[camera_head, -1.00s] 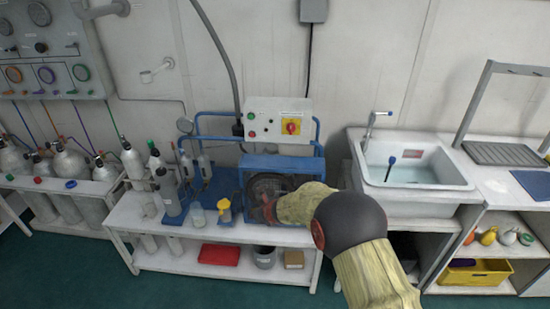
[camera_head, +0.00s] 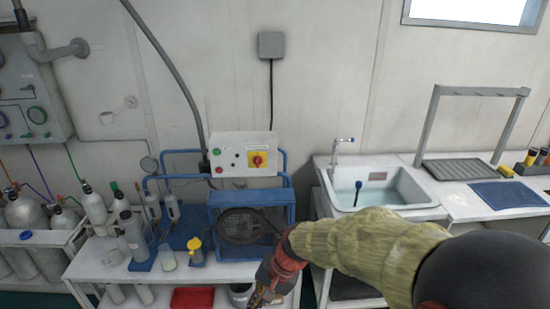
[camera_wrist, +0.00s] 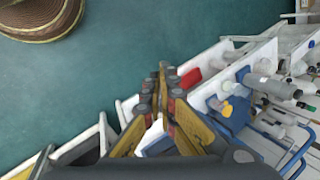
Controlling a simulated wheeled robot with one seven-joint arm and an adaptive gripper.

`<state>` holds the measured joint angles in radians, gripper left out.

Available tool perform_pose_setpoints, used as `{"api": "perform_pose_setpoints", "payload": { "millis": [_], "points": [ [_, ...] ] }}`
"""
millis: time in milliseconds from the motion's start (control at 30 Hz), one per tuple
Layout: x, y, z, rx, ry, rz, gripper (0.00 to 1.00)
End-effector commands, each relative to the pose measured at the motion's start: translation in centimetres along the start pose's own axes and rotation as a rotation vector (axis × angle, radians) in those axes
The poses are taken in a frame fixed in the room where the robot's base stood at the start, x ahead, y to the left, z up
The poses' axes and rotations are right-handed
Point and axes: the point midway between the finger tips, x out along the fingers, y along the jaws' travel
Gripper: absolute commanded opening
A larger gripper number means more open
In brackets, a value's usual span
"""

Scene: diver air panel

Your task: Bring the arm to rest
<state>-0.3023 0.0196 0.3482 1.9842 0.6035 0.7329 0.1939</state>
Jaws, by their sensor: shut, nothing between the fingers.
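My gripper (camera_head: 264,294) is low in the head view, in front of the white bench (camera_head: 95,262) and just below the blue compressor (camera_head: 222,248). My arm, in a pale yellow sleeve, reaches to it from the lower right. In the wrist view my gripper (camera_wrist: 162,72) has its fingers together with nothing between them, over the green floor (camera_wrist: 90,75). Whether it touches the bench edge cannot be told from the head view.
The bench carries grey cylinders (camera_head: 131,237) and a yellow-capped jar (camera_head: 196,252); a red tray (camera_head: 192,298) lies below. A sink (camera_head: 385,190) stands right of the compressor. A coiled brown object (camera_wrist: 42,18) lies on open floor in the wrist view.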

Motion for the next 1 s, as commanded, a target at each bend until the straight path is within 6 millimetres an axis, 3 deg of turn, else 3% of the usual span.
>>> {"api": "perform_pose_setpoints", "payload": {
  "millis": [33,200,500,633,800,1000],
  "points": [
    [-2.5,1.7,1.0,-0.076,0.018,0.027,0.0],
    [-9.1,7.9,4.1,-0.303,0.073,0.146,0.0],
    [-18.3,17.1,8.4,-0.477,0.249,0.325,0.0],
    [-21.5,19.0,9.6,-0.475,0.364,0.349,0.0],
    [-24.9,19.1,10.3,-0.451,0.489,0.33,0.0],
    [-26.1,19.4,10.3,-0.426,0.53,0.328,0.0]
  ]
}}
